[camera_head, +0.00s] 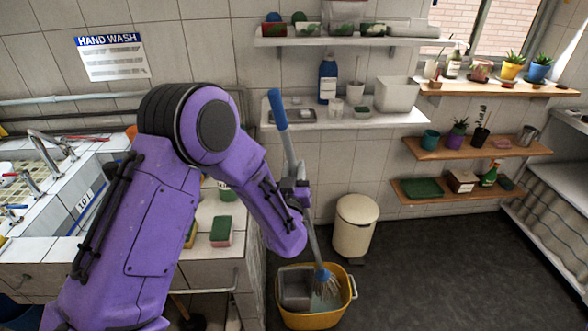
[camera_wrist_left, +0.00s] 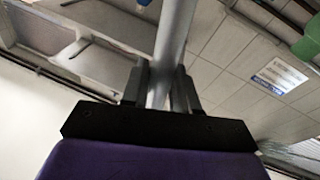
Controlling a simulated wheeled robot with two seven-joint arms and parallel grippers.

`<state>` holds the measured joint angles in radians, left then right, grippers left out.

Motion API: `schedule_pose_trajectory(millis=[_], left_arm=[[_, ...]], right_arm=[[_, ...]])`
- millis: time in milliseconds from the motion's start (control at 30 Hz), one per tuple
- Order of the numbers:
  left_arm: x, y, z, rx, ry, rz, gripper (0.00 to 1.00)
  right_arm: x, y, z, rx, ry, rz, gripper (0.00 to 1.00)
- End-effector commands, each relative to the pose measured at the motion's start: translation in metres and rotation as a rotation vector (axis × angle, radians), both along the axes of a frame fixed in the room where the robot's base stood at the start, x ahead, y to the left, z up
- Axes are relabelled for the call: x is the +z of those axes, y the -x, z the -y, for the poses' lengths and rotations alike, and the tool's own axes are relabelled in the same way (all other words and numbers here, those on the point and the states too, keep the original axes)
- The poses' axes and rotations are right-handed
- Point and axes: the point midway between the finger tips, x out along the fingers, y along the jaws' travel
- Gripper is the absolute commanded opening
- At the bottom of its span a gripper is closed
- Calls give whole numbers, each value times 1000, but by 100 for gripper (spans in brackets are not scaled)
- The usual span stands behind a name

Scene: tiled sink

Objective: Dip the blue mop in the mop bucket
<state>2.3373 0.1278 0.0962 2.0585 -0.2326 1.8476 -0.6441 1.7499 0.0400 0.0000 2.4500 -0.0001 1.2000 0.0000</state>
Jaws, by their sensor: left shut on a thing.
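The blue mop (camera_head: 281,125) has a blue grip at the top, a grey pole and a pale stringy head with a blue collar (camera_head: 324,275). My left gripper (camera_head: 296,190) is shut on the mop's pole, and the pole (camera_wrist_left: 172,50) also shows between the fingers (camera_wrist_left: 161,88) in the left wrist view. The mop leans slightly, with its head low at the yellow mop bucket (camera_head: 345,306). The head shows over the bucket's opening, beside the grey wringer (camera_head: 295,287). Whether it touches the bottom cannot be told. My right gripper is not in view.
A cream bin (camera_head: 355,226) stands behind the bucket. A tiled counter with a sink (camera_head: 50,190) and a green-and-red sponge (camera_head: 221,232) is at the left. Wall shelves (camera_head: 345,120) hang behind the mop's upper end. The dark floor (camera_head: 450,260) at the right is clear.

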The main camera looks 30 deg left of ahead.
Motion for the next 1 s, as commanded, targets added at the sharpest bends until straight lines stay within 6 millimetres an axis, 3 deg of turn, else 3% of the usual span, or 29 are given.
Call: schedule_pose_trajectory(millis=[33, 1000], left_arm=[[-12, -1, 0, 0, 0, 4, 0], [-143, 0, 0, 0, 0, 4, 0]], right_arm=[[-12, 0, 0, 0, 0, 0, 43], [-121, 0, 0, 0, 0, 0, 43]])
